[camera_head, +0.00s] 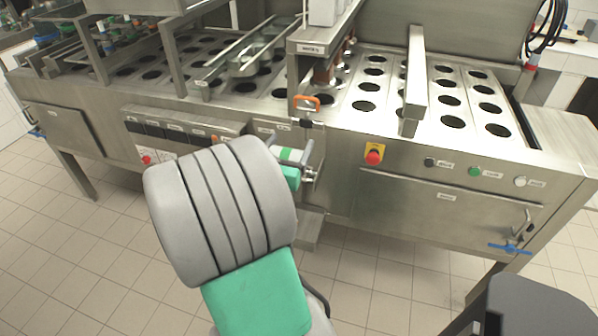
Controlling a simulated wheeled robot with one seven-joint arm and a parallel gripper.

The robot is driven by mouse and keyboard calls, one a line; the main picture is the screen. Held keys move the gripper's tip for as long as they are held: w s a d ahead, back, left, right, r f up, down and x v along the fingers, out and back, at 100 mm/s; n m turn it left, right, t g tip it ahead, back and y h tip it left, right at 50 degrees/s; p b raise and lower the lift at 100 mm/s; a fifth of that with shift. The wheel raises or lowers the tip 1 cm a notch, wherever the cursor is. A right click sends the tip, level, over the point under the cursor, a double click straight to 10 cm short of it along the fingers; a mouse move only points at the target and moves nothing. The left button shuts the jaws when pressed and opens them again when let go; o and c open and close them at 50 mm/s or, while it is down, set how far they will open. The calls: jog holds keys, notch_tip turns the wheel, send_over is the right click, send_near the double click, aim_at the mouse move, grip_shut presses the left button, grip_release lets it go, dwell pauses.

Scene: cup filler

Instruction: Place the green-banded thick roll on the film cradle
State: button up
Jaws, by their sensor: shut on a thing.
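A white roll with a green band (284,154) shows in the head view just past my grey ribbed arm, in front of the machine's front panel. The film cradle (309,174), a small metal bracket on that panel, is right at the roll's right end. I cannot tell whether the roll rests on it or is held just off it. My gripper (291,178) is mostly hidden behind my arm; only a green part shows just below the roll. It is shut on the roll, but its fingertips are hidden.
The steel cup filler spans the view, its top (420,95) full of round holes. An orange handle (307,103) is above the cradle. A red stop button (374,157) is to its right. A blue valve handle (509,248) sticks out at lower right. Tiled floor in front is open.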

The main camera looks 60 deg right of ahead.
aim_at(307, 141)
jog(key=w+d+f, duration=0.1)
jog(key=d+f, duration=0.2)
jog(key=d, duration=0.1)
jog(key=w+d+f+b, duration=0.1)
jog(key=d+f, duration=0.2)
jog(key=d, duration=0.2)
jog(key=w+d+f+b, duration=0.1)
jog(key=d+f, duration=0.2)
jog(key=d, duration=0.1)
jog(key=shift+d+f, duration=0.3)
notch_tip(307, 141, down, 3)
jog(key=shift+w+d+r+b, duration=0.1)
jog(key=shift+d+b, duration=0.05)
jog(key=shift+b, duration=0.4)
jog(key=shift+f, duration=0.3)
jog(key=o, duration=1.8)
jog(key=shift+f, duration=0.1)
jog(key=shift+c, duration=0.2)
